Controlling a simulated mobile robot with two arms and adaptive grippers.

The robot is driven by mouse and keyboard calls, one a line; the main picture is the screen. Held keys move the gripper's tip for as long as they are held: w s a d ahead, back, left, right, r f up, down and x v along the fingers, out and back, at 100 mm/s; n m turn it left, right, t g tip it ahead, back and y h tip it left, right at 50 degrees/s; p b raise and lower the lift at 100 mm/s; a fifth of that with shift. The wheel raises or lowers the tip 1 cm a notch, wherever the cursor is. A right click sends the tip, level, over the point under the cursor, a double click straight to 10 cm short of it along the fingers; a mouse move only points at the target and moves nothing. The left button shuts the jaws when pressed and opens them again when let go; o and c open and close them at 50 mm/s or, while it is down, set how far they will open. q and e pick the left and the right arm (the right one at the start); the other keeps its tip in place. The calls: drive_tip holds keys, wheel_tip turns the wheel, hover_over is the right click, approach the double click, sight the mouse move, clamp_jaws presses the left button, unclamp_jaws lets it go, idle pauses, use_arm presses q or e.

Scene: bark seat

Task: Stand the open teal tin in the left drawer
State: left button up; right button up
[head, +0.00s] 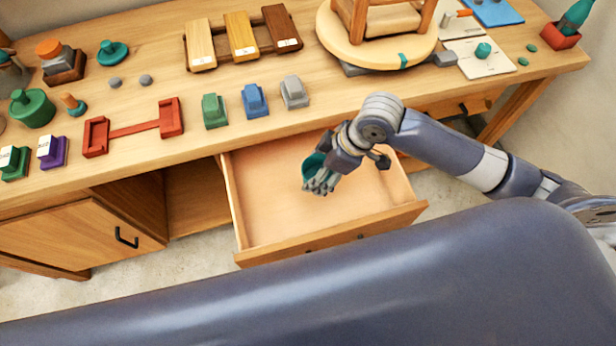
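The open teal tin (312,163) is over or in the pulled-out left drawer (270,220), near the middle of its pale interior. I cannot tell whether its base touches the drawer floor. My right gripper (320,182) comes in from the right and is at the tin, with its fingers covering the tin's lower front side. I cannot see whether the fingers are closed on the tin. The drawer looks otherwise empty. My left gripper is not in view.
The wooden bench top holds green, blue and grey blocks (254,101), a red rack (133,129), wood samples (241,36) and a round turntable (345,45) with a stool. A closed cupboard (80,235) is at lower left. My own dark link fills the foreground.

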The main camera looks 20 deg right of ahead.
drive_tip(key=shift+n, duration=0.7)
drive_tip(key=f, duration=0.2)
drive_tip(key=s+f, duration=0.1)
drive_tip(key=f, duration=0.5)
drive_tip(key=shift+s+a, duration=0.2)
drive_tip(key=shift+s, duration=0.05)
drive_tip(key=shift+f, duration=2.45)
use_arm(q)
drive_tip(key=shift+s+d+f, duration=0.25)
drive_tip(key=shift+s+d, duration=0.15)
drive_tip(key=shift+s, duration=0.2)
use_arm(e)
drive_tip(key=o, duration=1.2)
drive_tip(key=shift+f, duration=0.1)
drive_tip(key=shift+r, duration=0.2)
drive_tip(key=v, duration=1.2)
drive_tip(key=shift+w+d+f, duration=0.1)
drive_tip(key=shift+w+d, duration=0.15)
